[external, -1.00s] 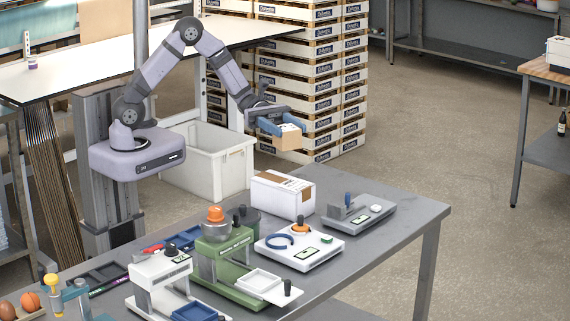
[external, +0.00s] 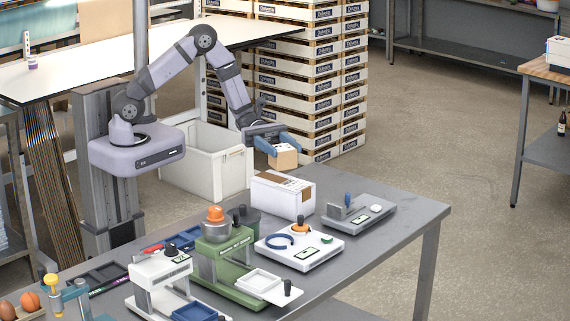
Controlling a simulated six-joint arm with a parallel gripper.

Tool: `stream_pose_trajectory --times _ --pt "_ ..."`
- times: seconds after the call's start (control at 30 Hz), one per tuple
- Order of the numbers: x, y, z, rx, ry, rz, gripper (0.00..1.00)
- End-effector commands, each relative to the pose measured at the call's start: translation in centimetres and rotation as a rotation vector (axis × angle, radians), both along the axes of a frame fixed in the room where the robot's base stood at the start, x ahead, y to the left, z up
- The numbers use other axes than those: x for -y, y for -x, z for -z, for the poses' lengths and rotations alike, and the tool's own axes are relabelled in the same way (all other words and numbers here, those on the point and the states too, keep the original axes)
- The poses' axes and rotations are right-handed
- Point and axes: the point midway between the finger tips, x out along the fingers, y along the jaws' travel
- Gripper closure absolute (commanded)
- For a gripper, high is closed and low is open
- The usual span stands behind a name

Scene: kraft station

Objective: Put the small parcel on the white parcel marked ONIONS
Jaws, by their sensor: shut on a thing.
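The small parcel (external: 284,158) is a brown box with a pale label on top. My gripper (external: 279,149) is shut on it, with a blue finger on either side. It is held in the air just above the back of a larger white parcel (external: 283,198), with a visible gap between them in the picture. The white parcel has brown tape and a label on top and stands on the grey table. Its marking is too small to read.
On the grey table (external: 400,228), a white scale (external: 299,251) stands in front of the white parcel and a grey device (external: 358,214) to its right. A green scale (external: 228,262) stands to the left. Stacked crates (external: 310,80) rise behind my gripper.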

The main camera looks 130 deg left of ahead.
Motion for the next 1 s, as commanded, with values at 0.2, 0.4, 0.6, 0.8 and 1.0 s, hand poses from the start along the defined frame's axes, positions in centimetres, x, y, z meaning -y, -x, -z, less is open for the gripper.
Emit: stream_pose_trajectory --times 0.2,0.4,0.6,0.8,1.0 --pt "0.0 0.0 0.8 -0.001 0.003 0.0 0.75" --pt "0.0 0.0 2.9 -0.001 0.003 0.0 0.75" --pt "0.0 0.0 4.1 0.0 0.0 0.0 0.75" --pt "0.0 0.0 4.1 0.001 -0.001 0.0 0.75" --pt "0.0 0.0 4.5 0.0 0.0 0.0 0.75"
